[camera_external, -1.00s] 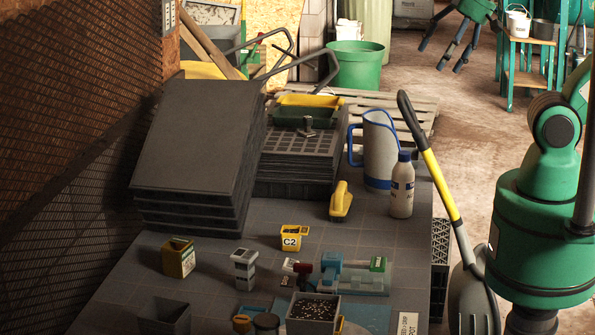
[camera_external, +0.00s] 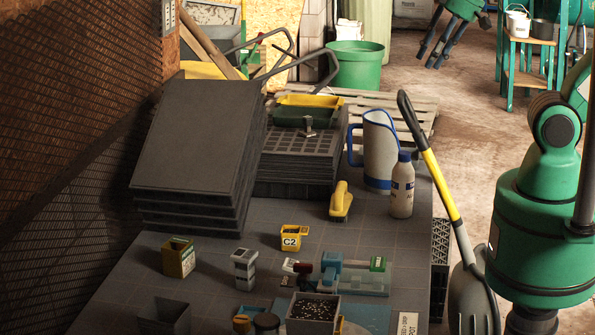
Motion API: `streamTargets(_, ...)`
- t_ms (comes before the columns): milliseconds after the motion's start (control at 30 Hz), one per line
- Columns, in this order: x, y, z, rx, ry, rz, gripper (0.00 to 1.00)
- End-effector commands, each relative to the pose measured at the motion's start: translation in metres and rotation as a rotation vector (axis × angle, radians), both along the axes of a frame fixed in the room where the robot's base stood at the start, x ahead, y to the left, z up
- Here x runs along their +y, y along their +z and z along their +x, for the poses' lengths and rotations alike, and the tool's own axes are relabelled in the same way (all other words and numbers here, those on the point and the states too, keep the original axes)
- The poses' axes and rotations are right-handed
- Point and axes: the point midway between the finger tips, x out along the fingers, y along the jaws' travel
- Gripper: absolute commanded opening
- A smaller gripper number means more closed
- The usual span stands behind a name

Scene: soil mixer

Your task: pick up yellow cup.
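Two small yellow containers stand upright on the grey tiled table. One is a bright yellow cup (camera_external: 292,238) labelled C2, with dark contents, near the table's middle. The other is a duller yellow square pot (camera_external: 179,258) further left. I cannot tell from the frame which one the task means. My gripper (camera_external: 432,60) is at the top right, in the air far from both. Its dark fingers extend down and left, apart from each other, with nothing between them. Its upper part is cut off by the frame edge.
A teal scale-like device (camera_external: 345,272) and a soil-filled pot (camera_external: 314,314) are at front.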

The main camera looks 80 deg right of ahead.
Motion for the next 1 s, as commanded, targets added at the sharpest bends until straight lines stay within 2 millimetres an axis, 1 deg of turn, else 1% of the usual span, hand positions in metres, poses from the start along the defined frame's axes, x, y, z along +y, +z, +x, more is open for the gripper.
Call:
streamTargets(233,-0.003,-0.009,0.057,0.068,0.004,-0.005,0.3)
streamTargets(467,-0.007,-0.031,0.118,0.134,0.01,-0.009,0.3)
streamTargets(567,-0.009,-0.045,0.144,0.164,0.012,-0.01,0.3)
streamTargets(733,-0.013,-0.075,0.186,0.212,0.016,-0.011,0.3)
streamTargets(967,-0.018,-0.128,0.239,0.278,0.022,-0.012,0.3)
streamTargets(1000,-0.019,-0.139,0.247,0.29,0.023,-0.013,0.3)
